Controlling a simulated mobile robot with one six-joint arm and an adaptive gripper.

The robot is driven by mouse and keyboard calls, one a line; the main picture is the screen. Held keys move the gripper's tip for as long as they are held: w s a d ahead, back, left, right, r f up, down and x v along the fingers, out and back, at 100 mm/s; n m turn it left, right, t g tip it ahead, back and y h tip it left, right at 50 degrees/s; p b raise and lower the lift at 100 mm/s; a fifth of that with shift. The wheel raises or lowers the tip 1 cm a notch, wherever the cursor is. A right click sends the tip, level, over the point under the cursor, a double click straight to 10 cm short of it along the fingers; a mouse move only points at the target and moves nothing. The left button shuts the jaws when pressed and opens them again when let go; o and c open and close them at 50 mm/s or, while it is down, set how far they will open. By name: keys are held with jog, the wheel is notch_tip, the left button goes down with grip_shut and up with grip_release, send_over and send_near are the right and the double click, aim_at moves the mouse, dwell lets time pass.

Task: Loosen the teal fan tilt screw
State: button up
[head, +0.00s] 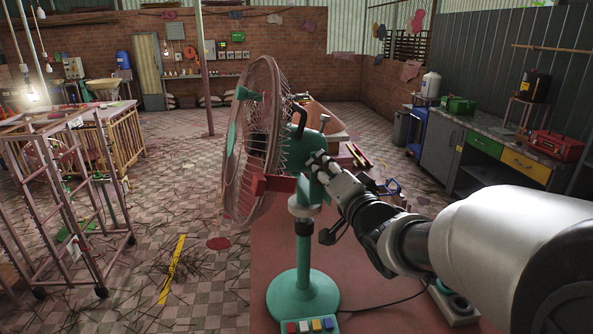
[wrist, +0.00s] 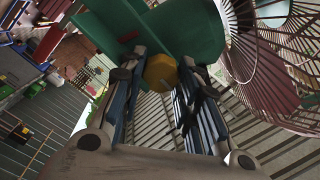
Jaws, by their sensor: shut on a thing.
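The teal fan (head: 302,290) stands upright on the reddish table, its round pinkish cage (head: 262,140) facing left. Its teal motor housing (wrist: 190,28) fills the upper middle of the wrist view. A yellow, faceted tilt screw (wrist: 160,72) sticks out below the housing. My gripper (head: 318,166) reaches in from the right at the fan's neck. In the wrist view its two fingers stand on either side of the screw, and my gripper is shut on it. The screw is hidden behind my fingers in the head view.
Coloured buttons (head: 310,326) sit at the fan base's front. A cable (head: 385,303) runs across the red table (head: 265,265) to the right. A metal rack (head: 75,200) stands left. A workbench with a red toolbox (head: 556,146) lines the right wall. Tiled floor lies open behind the fan.

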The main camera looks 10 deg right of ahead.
jog(key=n+b, duration=0.6)
jog(key=n, duration=0.3)
jog(key=shift+a+n, duration=0.1)
jog(key=shift+n, duration=0.2)
jog(key=shift+n+b, duration=2.5)
jog(key=shift+n, duration=2.3)
jog(key=o, duration=1.1)
jog(key=shift+c, duration=0.2)
